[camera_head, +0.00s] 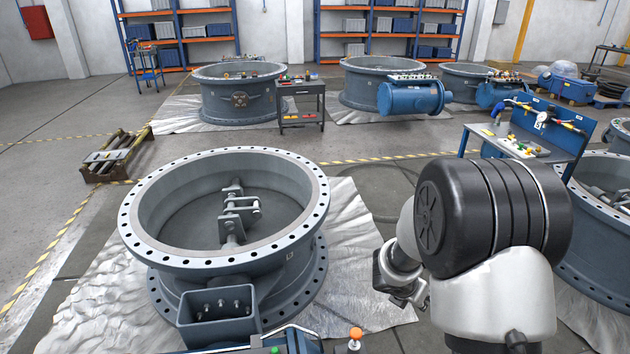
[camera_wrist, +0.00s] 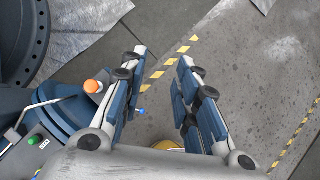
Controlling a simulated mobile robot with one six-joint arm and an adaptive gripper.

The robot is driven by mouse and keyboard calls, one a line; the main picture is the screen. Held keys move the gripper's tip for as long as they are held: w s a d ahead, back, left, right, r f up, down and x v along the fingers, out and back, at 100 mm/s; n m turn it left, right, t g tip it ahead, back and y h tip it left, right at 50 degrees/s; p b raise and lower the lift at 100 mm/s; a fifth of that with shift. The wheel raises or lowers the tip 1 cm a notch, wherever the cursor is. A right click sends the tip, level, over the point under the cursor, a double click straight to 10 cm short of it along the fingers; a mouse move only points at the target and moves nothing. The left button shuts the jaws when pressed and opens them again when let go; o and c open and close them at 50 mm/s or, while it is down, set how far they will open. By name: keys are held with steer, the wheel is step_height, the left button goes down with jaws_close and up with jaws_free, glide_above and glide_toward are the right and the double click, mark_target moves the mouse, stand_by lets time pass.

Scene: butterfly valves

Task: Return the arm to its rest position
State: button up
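My arm reaches in from the right of the head view, and its bulky black and white joint fills the right middle. My gripper (camera_head: 402,285) shows small beside it, partly hidden, right of the nearest butterfly valve (camera_head: 225,222). In the wrist view my gripper (camera_wrist: 161,59) has its two blue-padded fingers well apart. Only grey floor and yellow-black tape show between them, so it is open and empty. The valve's dark bolted flange also shows at the wrist view's upper left (camera_wrist: 24,38). My gripper is apart from it.
An orange knob (camera_head: 355,333) stands at the front edge; it is also left of the fingers in the wrist view (camera_wrist: 93,86). A blue workbench (camera_head: 535,135) is at right. More valve bodies and a small grey table (camera_head: 301,99) stand behind. Floor at left is mostly clear.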

steer(key=s+r+m, duration=1.4)
steer(key=r+m, duration=0.1)
steer(key=r, duration=0.3)
steer(key=s+a+r+m+y, duration=0.2)
steer(key=s+a+m, duration=0.3)
steer(key=s, duration=0.3)
steer(key=s+a+r+m+y, duration=0.2)
steer(key=s+a+m+y, duration=0.1)
steer(key=s+a+m, duration=0.3)
steer(key=shift+s+m+y, duration=0.3)
steer(key=shift+s+m, duration=0.3)
steer(key=shift+s, duration=0.25)
steer(key=shift+a, duration=0.2)
